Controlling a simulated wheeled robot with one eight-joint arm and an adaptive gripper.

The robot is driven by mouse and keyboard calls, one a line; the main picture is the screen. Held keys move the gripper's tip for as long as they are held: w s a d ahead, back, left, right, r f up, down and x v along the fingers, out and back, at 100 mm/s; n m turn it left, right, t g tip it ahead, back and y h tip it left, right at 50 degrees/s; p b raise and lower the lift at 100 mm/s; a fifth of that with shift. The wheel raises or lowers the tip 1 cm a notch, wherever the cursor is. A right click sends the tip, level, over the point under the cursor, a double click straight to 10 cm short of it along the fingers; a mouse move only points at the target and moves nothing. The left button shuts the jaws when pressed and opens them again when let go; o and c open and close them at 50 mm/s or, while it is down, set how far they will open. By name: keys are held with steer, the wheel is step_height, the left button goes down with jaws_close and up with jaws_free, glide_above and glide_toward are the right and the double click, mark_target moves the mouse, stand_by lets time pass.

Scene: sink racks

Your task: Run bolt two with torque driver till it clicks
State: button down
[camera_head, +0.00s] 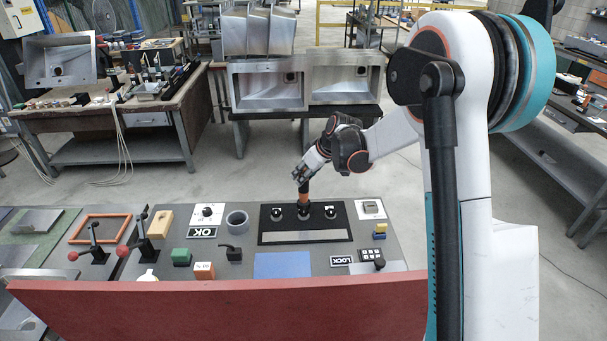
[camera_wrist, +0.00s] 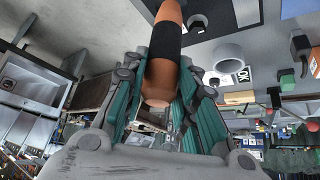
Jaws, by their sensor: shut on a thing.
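A black panel (camera_head: 268,239) with a row of bolts lies on the grey workbench. One bolt (camera_head: 277,213) is at its left and another bolt (camera_head: 330,212) at its right. The orange torque driver (camera_head: 304,196) stands nearly upright over the middle spot. Its lower end is at the middle bolt, which it largely hides; I cannot tell whether the tip is seated. My gripper (camera_head: 304,178) is shut on the driver's upper part. In the wrist view, the driver (camera_wrist: 166,60), orange with a black band, runs between the teal fingers of my gripper (camera_wrist: 165,88).
Around the panel are a grey ring (camera_head: 237,221), an OK plate (camera_head: 202,232), a green block (camera_head: 181,257), a blue pad (camera_head: 282,265) and a LOCK plate (camera_head: 341,261). Red-knobbed levers (camera_head: 94,247) stand at left. A red edge (camera_head: 220,310) borders the front.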

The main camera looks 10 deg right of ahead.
mark_target(307, 182)
steer(key=shift+s+f+b, duration=0.15)
steer(key=shift+f+b, duration=1.95)
steer(key=shift+f, duration=0.1)
stand_by(5.3)
